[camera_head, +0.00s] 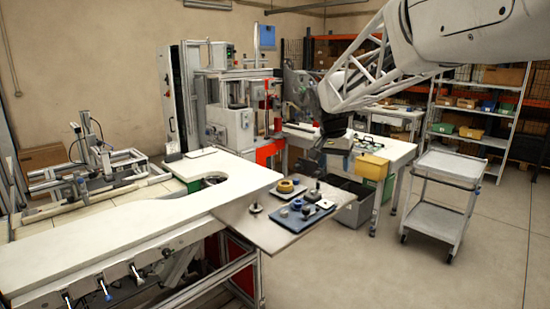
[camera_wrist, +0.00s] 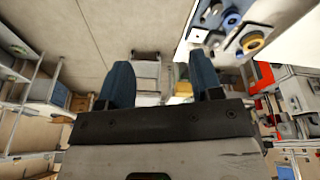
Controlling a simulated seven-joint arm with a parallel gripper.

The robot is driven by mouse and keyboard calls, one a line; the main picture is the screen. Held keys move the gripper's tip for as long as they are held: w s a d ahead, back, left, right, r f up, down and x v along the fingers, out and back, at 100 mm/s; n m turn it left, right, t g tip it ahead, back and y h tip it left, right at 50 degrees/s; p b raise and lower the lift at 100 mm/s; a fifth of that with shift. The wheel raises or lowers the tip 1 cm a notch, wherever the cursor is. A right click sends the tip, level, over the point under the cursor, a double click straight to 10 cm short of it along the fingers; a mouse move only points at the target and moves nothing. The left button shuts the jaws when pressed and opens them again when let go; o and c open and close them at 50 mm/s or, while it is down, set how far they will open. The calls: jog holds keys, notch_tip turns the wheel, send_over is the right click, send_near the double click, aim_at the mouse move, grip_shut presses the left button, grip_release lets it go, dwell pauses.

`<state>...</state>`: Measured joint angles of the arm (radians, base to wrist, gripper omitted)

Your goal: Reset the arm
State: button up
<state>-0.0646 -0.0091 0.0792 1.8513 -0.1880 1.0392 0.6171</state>
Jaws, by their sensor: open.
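My gripper (camera_wrist: 161,80) is open in the wrist view, with its two blue fingers apart and nothing visible between them. In the head view it hangs dark at the end of my arm, above and behind the small table plate (camera_head: 262,232).
A white worktop (camera_head: 120,227) with a curved cutout fills the front left. A machine (camera_head: 230,120) stands behind it. A yellow bin (camera_head: 371,166), a grey cart (camera_head: 449,168) and shelving (camera_head: 470,125) stand to the right. The floor at front right is clear.

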jog(key=s+f+n, duration=0.1)
jog(key=s+f, duration=0.3)
jog(key=s, duration=0.9)
jog(key=s+d+f+n+y, duration=0.1)
jog(key=s+f+n, duration=0.1)
jog(key=s, duration=1.2)
jog(key=s+d+f+n, duration=0.1)
jog(key=s+f, duration=0.4)
jog(key=s, duration=0.9)
jog(key=shift+f+n, duration=0.3)
jog(key=shift+n, duration=0.3)
